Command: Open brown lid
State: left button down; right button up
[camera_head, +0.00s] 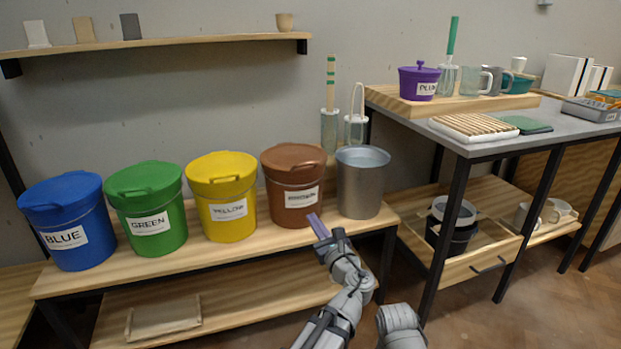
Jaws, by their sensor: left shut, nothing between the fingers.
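The brown bucket (292,205) stands on the wooden bench, fourth from the left in the row, with a white label on its front. Its brown lid (293,155) sits on top, with a raised handle, and looks closed. My left gripper (316,222) is shut and empty. It is in front of the brown bucket's lower right side, below lid height, and appears apart from the lid. My right gripper is not in view.
Blue (68,222), green (148,210) and yellow (223,197) lidded buckets stand to the left. An open metal bucket (361,185) stands close on the right. Tools in glass jars (330,130) stand behind. A grey worktable (480,148) is on the right.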

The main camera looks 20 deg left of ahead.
pick_arm(q)
jog(key=w+a+r+m+t+p, duration=0.2)
jog(key=w+a+r+m+p, duration=0.1)
jog(key=w+r, duration=0.4)
jog(key=shift+w+a+r+h+p, duration=0.45)
jog(key=shift+w+p, duration=0.7)
jog(key=shift+w, duration=0.75)
jog(key=shift+a+f, duration=0.1)
jog(key=shift+f, duration=0.05)
